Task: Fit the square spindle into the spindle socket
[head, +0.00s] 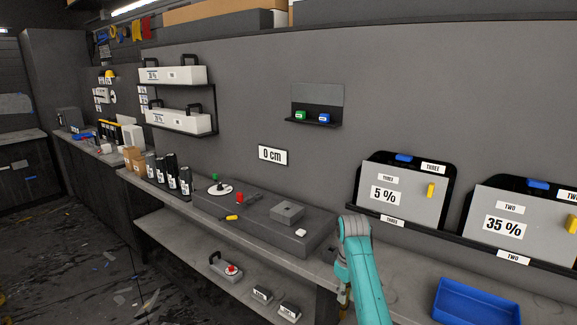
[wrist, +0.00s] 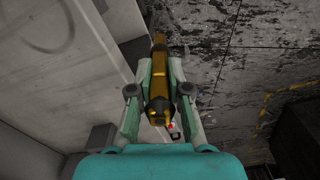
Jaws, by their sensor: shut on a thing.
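My gripper (wrist: 160,72) is shut on a long brass-coloured piece, which I take to be the square spindle (wrist: 158,95). Its two fingers press on either side of it in the wrist view, and one end points back at the camera. In the head view my teal arm hangs down at the bench's front edge, and the gripper below it is mostly hidden. A grey block (head: 287,212) with a small mark on top sits on the raised bench slab; it may hold the spindle socket, but I cannot tell. The held piece is apart from this block.
The dark raised slab (head: 225,207) also carries a white disc with a green knob (head: 215,178), a red-topped piece (head: 240,196), a yellow item (head: 232,218) and a small white block (head: 301,233). A blue tray (head: 478,302) stands at right. Dark bottles (head: 172,170) line the left.

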